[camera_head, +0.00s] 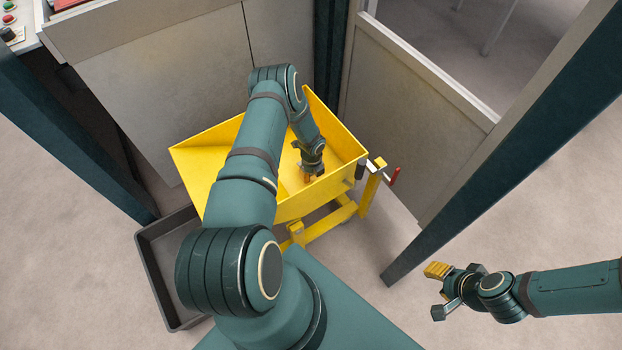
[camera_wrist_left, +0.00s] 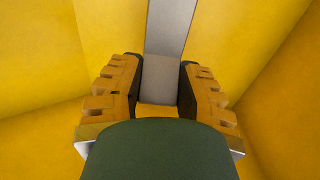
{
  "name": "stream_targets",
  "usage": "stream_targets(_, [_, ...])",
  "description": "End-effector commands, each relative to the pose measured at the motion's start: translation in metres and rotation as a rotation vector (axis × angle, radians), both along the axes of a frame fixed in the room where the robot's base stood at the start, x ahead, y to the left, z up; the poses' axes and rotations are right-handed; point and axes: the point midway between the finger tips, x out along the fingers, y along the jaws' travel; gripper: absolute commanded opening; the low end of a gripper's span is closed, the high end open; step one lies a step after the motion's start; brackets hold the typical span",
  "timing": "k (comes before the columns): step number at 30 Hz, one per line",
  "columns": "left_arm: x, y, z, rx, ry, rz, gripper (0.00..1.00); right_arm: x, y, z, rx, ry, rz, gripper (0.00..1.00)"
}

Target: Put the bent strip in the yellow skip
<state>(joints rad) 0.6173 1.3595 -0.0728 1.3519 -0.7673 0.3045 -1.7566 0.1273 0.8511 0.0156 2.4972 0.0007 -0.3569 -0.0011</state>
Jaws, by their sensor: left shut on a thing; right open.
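The yellow skip (camera_head: 345,150) stands ahead of me against the panels, with its open top facing up. My left gripper (camera_head: 307,177) reaches down inside the skip opening, and yellow walls fill the left wrist view (camera_wrist_left: 50,60). There it is shut on the grey bent strip (camera_wrist_left: 168,25), whose one end lies between the fingers and whose other end runs out of the top of the picture. A change of shade across the strip suggests a bend. The strip cannot be made out in the head view. My right gripper (camera_head: 436,290) is open and empty, over the floor at right.
A dark grey tray (camera_head: 148,262) lies on the floor left of the skip. A red-handled lever (camera_head: 394,177) sticks out at the skip's right. Teal posts (camera_head: 480,170) stand on both sides. Buttons (camera_head: 9,19) show at top left. The right floor is clear.

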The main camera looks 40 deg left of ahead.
Motion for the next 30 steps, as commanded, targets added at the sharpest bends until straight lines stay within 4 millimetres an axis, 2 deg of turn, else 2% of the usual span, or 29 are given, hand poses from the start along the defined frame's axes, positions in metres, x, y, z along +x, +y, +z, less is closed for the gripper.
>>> stream_targets(5, [0.000,0.000,-0.013,0.000,-0.001,0.000,0.00,0.001,0.000,-0.004,0.000,-0.002,-0.001,0.41])
stream_targets(12, [0.000,0.000,-0.042,0.000,-0.001,0.002,0.00,0.003,0.000,-0.013,-0.001,-0.006,-0.001,0.41])
stream_targets(23, [0.000,0.000,-0.044,0.000,0.000,0.001,0.00,0.003,0.000,-0.012,-0.001,-0.006,-0.001,0.41])
stream_targets(24, [0.000,0.000,-0.044,0.000,0.000,0.001,0.44,0.002,0.000,-0.012,-0.001,-0.006,-0.001,0.41])
stream_targets(25, [0.000,0.000,-0.044,0.000,0.000,0.001,0.54,0.002,0.000,-0.012,-0.001,-0.006,-0.001,0.41])
stream_targets(26, [0.000,0.000,-0.044,0.000,0.000,0.001,0.59,0.002,0.000,-0.012,-0.001,-0.006,-0.001,0.41])
stream_targets(30, [0.000,0.000,-0.044,0.000,0.000,0.001,0.59,0.002,0.000,-0.012,-0.001,-0.006,-0.001,0.41])
